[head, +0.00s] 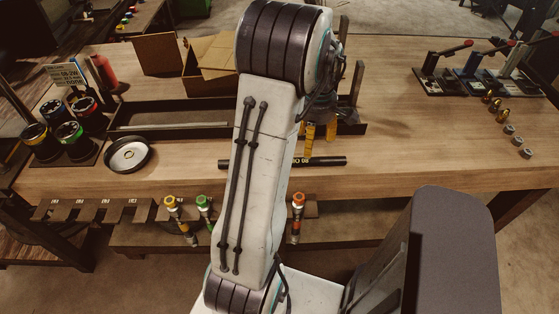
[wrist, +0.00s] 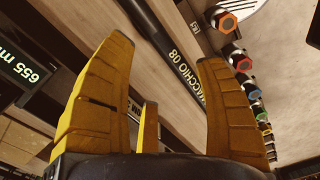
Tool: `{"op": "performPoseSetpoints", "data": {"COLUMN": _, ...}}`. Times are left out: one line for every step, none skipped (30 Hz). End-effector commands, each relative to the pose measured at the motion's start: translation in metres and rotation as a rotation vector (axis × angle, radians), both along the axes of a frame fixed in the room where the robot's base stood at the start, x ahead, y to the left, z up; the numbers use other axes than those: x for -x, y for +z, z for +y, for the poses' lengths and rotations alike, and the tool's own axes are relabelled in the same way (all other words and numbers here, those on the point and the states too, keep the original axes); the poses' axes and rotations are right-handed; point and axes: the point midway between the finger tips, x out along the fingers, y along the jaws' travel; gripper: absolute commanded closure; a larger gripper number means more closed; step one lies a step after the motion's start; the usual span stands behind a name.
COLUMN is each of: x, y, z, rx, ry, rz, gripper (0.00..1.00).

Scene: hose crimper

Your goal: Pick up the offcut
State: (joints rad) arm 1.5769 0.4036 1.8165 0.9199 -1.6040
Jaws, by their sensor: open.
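The offcut looks to be the short black hose piece (head: 322,161) lying on the bench near its front edge; my arm covers part of its left half. In the wrist view the black hose (wrist: 180,62) with pale lettering ending in "08" runs diagonally behind the gap between my fingers. My gripper (head: 319,138) has yellow fingers and is open and empty, just above and behind the hose in the head view. In the wrist view the fingers of my gripper (wrist: 165,58) stand wide apart on either side of the hose; I cannot tell the remaining height.
A dark shallow tray (head: 180,131) lies behind the hose. A round dish (head: 128,154) and coloured spools (head: 70,134) are at left. Hoses with coloured ends (head: 298,200) hang at the front edge. Toggle clamps (head: 470,75) and small fittings (head: 502,116) are at right. Bench right of the hose is clear.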

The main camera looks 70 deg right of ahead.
Motion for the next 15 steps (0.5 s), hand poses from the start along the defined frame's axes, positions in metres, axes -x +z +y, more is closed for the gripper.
{"op": "performPoseSetpoints", "data": {"x": 0.0, "y": 0.0, "z": 0.0002, "rx": -0.001, "ry": 0.048, "rz": 0.0, "gripper": 0.35}}
{"op": "performPoseSetpoints", "data": {"x": -0.0001, "y": 0.0, "z": 0.0002, "rx": -0.001, "ry": 0.078, "rz": 0.0, "gripper": 0.35}}
{"op": "performPoseSetpoints", "data": {"x": -0.0001, "y": 0.0, "z": 0.0003, "rx": -0.001, "ry": 0.12, "rz": 0.0, "gripper": 0.35}}
{"op": "performPoseSetpoints", "data": {"x": -0.0001, "y": 0.0, "z": 0.0004, "rx": -0.001, "ry": 0.152, "rz": 0.0, "gripper": 0.35}}
{"op": "performPoseSetpoints", "data": {"x": -0.0001, "y": -0.0001, "z": 0.0004, "rx": -0.002, "ry": 0.183, "rz": 0.0, "gripper": 0.35}}
{"op": "performPoseSetpoints", "data": {"x": -0.0001, "y": -0.0001, "z": 0.0005, "rx": -0.002, "ry": 0.221, "rz": 0.001, "gripper": 0.35}}
{"op": "performPoseSetpoints", "data": {"x": -0.0001, "y": -0.0001, "z": 0.0005, "rx": -0.002, "ry": 0.248, "rz": 0.001, "gripper": 0.35}}
{"op": "performPoseSetpoints", "data": {"x": -0.0001, "y": -0.0001, "z": 0.0005, "rx": -0.002, "ry": 0.272, "rz": 0.001, "gripper": 0.35}}
{"op": "performPoseSetpoints", "data": {"x": -0.0001, "y": -0.0001, "z": 0.0005, "rx": -0.002, "ry": 0.298, "rz": 0.001, "gripper": 0.35}}
{"op": "performPoseSetpoints", "data": {"x": -0.0001, "y": -0.0003, "z": 0.0005, "rx": -0.002, "ry": 0.313, "rz": 0.001, "gripper": 0.35}}
{"op": "performPoseSetpoints", "data": {"x": -0.0001, "y": -0.0008, "z": 0.0006, "rx": -0.002, "ry": 0.328, "rz": 0.001, "gripper": 0.35}}
{"op": "performPoseSetpoints", "data": {"x": -0.0001, "y": -0.002, "z": 0.0006, "rx": -0.003, "ry": 0.341, "rz": 0.0, "gripper": 0.35}}
{"op": "performPoseSetpoints", "data": {"x": -0.0001, "y": -0.0034, "z": 0.0005, "rx": -0.003, "ry": 0.349, "rz": 0.0, "gripper": 0.35}}
{"op": "performPoseSetpoints", "data": {"x": -0.0001, "y": -0.0051, "z": 0.0005, "rx": -0.003, "ry": 0.355, "rz": 0.0, "gripper": 0.35}}
{"op": "performPoseSetpoints", "data": {"x": 0.0, "y": -0.0078, "z": 0.0006, "rx": -0.004, "ry": 0.36, "rz": 0.0, "gripper": 0.35}}
